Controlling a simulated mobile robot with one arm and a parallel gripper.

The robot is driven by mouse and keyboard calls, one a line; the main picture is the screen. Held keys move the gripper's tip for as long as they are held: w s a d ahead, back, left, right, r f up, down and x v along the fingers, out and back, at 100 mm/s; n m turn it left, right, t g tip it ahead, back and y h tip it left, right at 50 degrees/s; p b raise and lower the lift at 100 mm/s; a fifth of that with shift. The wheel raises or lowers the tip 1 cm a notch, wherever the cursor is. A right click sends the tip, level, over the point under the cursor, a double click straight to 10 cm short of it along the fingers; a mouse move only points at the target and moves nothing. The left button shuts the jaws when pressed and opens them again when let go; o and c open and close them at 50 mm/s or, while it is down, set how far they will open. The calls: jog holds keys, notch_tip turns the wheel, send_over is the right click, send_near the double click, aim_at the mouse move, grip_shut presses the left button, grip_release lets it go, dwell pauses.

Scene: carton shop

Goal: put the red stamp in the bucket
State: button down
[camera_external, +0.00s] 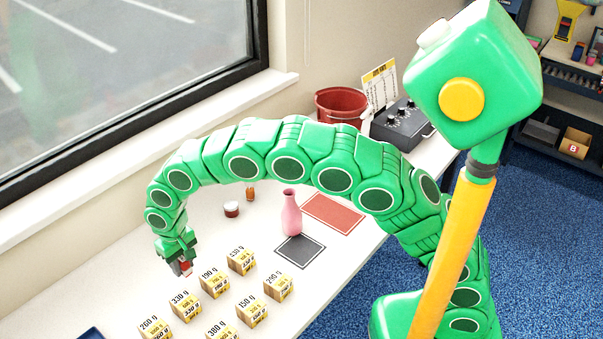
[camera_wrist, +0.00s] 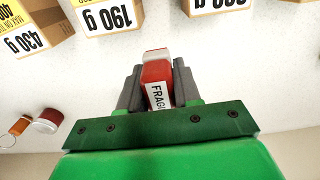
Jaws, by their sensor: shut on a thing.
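My gripper (camera_external: 182,267) is shut on the red stamp (camera_external: 186,267), above the white counter near the labelled cartons. In the wrist view the red stamp (camera_wrist: 156,75) sits between the two grey fingers of my gripper (camera_wrist: 158,88), and a white label with part of the word FRAGILE shows on it. The red bucket (camera_external: 341,106) stands at the far end of the counter by the wall, apart from my gripper. My arm arches between the camera and the counter, and the bucket's inside shows only partly.
Several weight-marked cartons (camera_external: 215,283) stand on the counter. A black control box (camera_external: 402,126) and a price card (camera_external: 379,87) are beside the bucket.

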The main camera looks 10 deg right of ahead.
aim_at(184, 280)
jog(key=shift+w+a+f, duration=0.15)
jog(key=shift+a+f, duration=0.3)
jog(key=shift+f, duration=1.6)
jog(key=shift+f, duration=0.1)
jog(key=c, duration=0.8)
grip_release()
